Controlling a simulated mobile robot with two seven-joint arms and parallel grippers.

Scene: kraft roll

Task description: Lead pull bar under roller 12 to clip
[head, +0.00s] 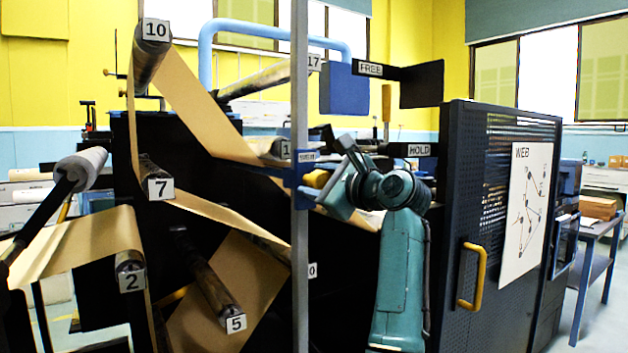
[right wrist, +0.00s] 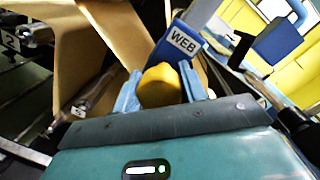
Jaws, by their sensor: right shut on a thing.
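My right gripper (head: 338,192) is at the centre of the head view, beside a grey post. In the right wrist view its two blue fingers (right wrist: 160,88) are shut on a rounded yellow piece (right wrist: 162,84), apparently the pull bar's grip. The yellow piece also shows in the head view (head: 316,179). A blue block labelled WEB (right wrist: 181,42) stands just beyond the fingers; I cannot tell whether it is the clip. A roller label starting with 1 (head: 285,149) is partly hidden by the post, so I cannot confirm roller 12. My left gripper is out of view.
The upright grey post (head: 299,90) stands close left of my right gripper. Kraft web (head: 195,95) runs over several rollers, including roller 10 (head: 152,50) and roller 7 (head: 158,178). A dark perforated door (head: 490,200) with a yellow handle (head: 470,275) stands to the right.

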